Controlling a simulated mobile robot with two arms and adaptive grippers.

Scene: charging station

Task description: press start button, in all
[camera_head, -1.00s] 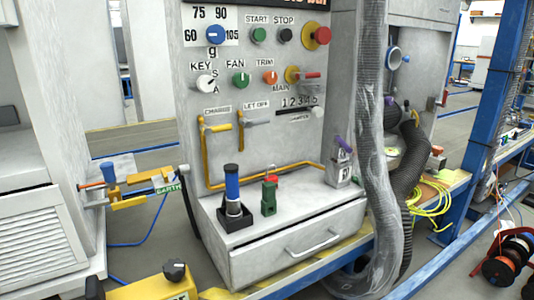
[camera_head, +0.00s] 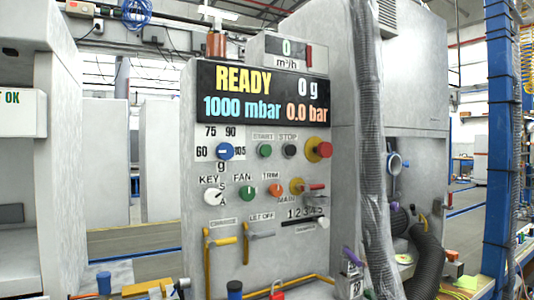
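The green start button (camera_head: 265,150) sits on the grey control panel (camera_head: 197,265), under the label START. The black stop button (camera_head: 290,151) is just to its right, and a red mushroom button on a yellow base (camera_head: 318,150) is further right. Above them a black display (camera_head: 262,95) reads READY, 0 g, 1000 mbar and 0.0 bar. Neither of my grippers shows in the head view. Nothing covers the start button.
A transparent-wrapped hose (camera_head: 371,150) hangs right of the panel. A dark corrugated hose (camera_head: 426,262) and a blue post (camera_head: 498,150) stand further right.

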